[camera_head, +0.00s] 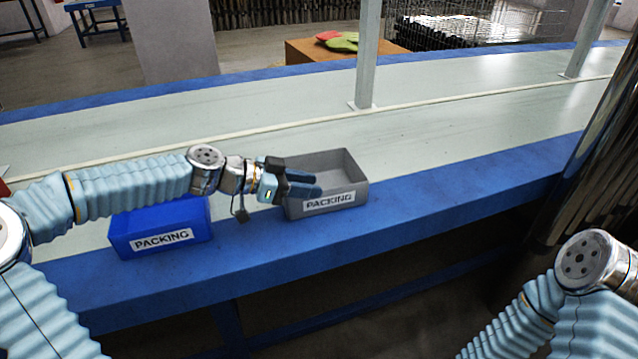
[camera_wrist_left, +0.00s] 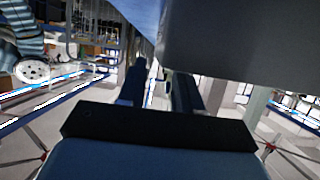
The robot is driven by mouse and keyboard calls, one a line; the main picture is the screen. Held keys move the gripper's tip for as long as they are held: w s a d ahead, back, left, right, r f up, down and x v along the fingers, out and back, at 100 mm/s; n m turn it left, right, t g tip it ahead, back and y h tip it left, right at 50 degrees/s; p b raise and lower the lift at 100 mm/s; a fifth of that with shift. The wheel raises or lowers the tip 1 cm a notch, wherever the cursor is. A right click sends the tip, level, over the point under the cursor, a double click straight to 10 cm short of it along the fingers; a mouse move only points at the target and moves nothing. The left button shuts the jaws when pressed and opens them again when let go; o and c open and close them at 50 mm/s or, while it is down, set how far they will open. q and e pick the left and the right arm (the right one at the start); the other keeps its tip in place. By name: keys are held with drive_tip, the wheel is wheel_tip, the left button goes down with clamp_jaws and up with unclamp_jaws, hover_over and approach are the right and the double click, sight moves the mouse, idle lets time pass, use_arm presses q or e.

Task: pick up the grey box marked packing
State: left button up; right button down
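The grey box (camera_head: 352,184) has a white PACKING label on its front wall and sits upright on the blue front edge of the conveyor table. Its visible inside looks empty. My left gripper (camera_head: 312,184) is at the left front of the box, with its fingers overlapping the box in the head view. In the left wrist view its two fingers (camera_wrist_left: 160,88) are apart, with background showing between them. A large grey surface (camera_wrist_left: 240,40), likely the box, fills the upper right there, close to the fingers. Whether they touch it I cannot tell. My right gripper is out of view.
A blue box (camera_head: 190,216), also labelled PACKING, stands left of the grey one, partly behind my left forearm. The blue-edged table (camera_head: 450,198) is clear to the right. A grey post (camera_head: 367,60) rises behind the box. A dark shiny column stands at the right.

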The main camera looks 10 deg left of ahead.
use_arm(q)
drive_tip(key=x, duration=0.4)
drive_tip(key=shift+s+d, duration=0.1)
drive_tip(key=shift+d, duration=0.05)
clamp_jaws()
idle(1.2)
